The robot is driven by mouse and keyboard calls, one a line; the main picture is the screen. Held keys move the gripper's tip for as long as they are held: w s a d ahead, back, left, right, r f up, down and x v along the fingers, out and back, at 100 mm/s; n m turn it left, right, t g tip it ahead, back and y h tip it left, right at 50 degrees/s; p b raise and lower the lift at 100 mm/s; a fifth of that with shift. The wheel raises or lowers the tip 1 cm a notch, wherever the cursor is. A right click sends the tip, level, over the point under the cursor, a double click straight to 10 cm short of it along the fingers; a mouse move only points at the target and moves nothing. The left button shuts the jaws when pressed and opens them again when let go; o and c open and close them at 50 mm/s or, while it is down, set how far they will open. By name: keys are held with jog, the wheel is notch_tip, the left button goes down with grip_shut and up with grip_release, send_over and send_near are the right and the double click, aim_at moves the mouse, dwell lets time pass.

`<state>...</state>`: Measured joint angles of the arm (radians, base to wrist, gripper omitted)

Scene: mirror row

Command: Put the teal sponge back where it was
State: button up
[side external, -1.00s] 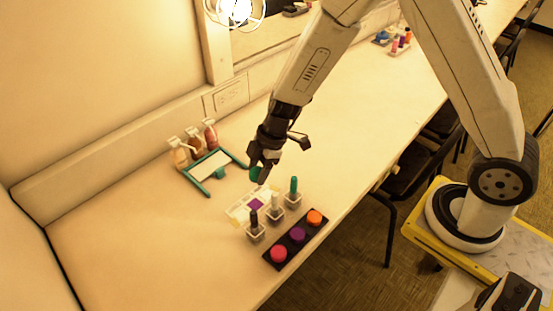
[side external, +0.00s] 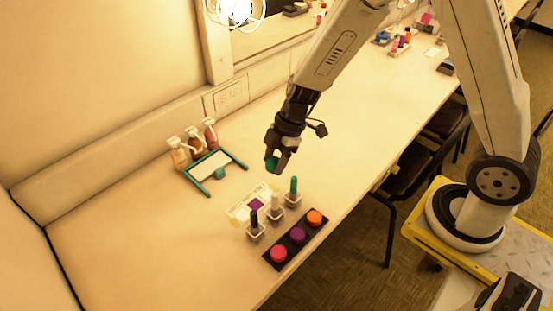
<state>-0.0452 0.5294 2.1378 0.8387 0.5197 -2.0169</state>
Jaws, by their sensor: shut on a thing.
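My gripper (side external: 277,164) is shut on the teal sponge (side external: 271,163), a small rounded piece mostly hidden by the fingers. It is held above the counter, behind the row of small stands as seen in the side view. A black strip (side external: 288,248) at the front holds a pink round piece (side external: 279,254), a purple one (side external: 298,235) and an orange one (side external: 314,217).
A teal frame (side external: 198,186) with a white panel lies left, before several bottles (side external: 194,144). The counter (side external: 130,235) is clear at left.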

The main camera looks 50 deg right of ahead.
jog(key=shift+f, duration=1.35)
jog(key=w+a+f, duration=0.2)
jog(key=w+f, duration=0.2)
jog(key=w, duration=0.5)
send_over(232, 187)
jog(key=s+d, duration=0.1)
jog(key=s, duration=0.1)
jog(key=f, duration=0.4)
jog(key=shift+w+d+f, duration=0.15)
jog(key=shift+d, duration=0.05)
jog(key=shift+w+f, duration=0.5)
jog(key=shift+f, duration=0.1)
jog(key=shift+w+a+f, duration=0.1)
jog(key=shift+w+f, duration=0.05)
jog(key=shift+f, duration=0.05)
jog(key=shift+w+f, duration=0.1)
jog(key=shift+f, duration=1.45)
